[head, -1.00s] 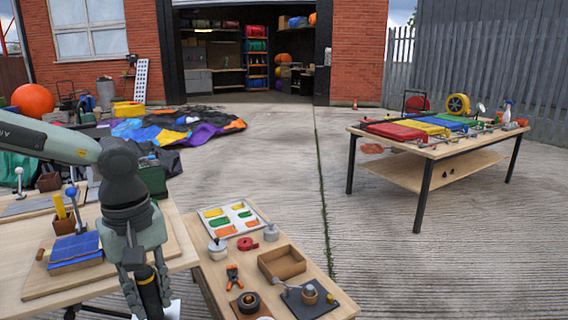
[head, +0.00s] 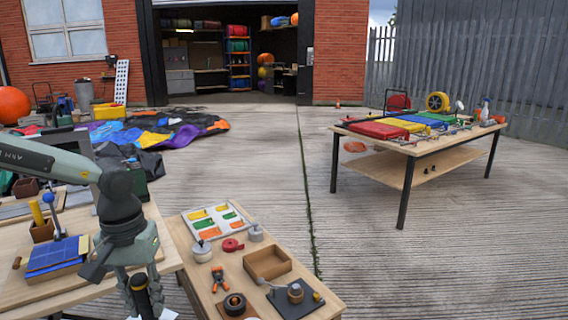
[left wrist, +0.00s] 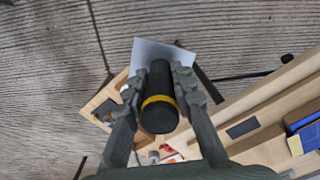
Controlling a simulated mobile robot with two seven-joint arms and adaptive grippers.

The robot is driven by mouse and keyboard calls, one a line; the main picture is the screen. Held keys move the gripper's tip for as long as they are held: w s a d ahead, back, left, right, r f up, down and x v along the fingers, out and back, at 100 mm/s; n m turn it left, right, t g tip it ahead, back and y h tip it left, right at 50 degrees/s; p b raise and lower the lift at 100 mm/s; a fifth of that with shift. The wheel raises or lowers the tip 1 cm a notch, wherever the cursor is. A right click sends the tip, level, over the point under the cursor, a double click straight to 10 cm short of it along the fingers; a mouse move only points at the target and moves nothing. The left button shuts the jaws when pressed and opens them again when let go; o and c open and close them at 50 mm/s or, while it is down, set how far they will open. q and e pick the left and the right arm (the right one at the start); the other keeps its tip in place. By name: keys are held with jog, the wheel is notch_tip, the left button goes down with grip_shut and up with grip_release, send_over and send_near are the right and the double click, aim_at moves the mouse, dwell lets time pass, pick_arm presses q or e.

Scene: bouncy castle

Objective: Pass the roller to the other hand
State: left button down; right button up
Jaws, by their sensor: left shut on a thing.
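My left gripper (head: 139,283) is low in the head view, in front of the near workbench. It is shut on the roller (head: 141,296), whose black handle with a yellow band points up between the fingers. In the left wrist view the fingers close on both sides of the black handle (left wrist: 158,82), with the yellow band near its close end. A pale flat piece shows beyond the handle; I cannot tell whether it belongs to the roller. The roller's far end is hidden. My right gripper is not in view.
The near workbench (head: 60,300) holds a blue block (head: 54,254) and a wooden cup. A lower table (head: 205,262) beside it carries a tray of coloured pieces (head: 216,221), an open wooden box (head: 267,264) and small tools. Open paving separates these from the far table (head: 428,152).

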pick_arm(q)
jog(key=s+a+r+n, duration=0.2)
jog(key=a+n, duration=0.1)
jog(key=a, duration=0.7)
jog(key=s+a+r+n, duration=0.2)
jog(key=s+a, duration=0.1)
jog(key=a, duration=0.8)
jog(key=shift+n, duration=0.8)
jog(key=shift+s+a+f, duration=0.2)
jog(key=shift+s+f, duration=0.4)
jog(key=shift+f, duration=0.15)
jog(key=shift+s+a+f, duration=0.15)
jog(key=shift+s+f, duration=0.45)
jog(key=shift+f, duration=0.2)
jog(key=shift+s+a+f, duration=0.2)
jog(key=shift+s+f, duration=0.4)
jog(key=shift+f, duration=0.15)
jog(key=shift+d+f, duration=0.1)
jog(key=shift+d, duration=0.05)
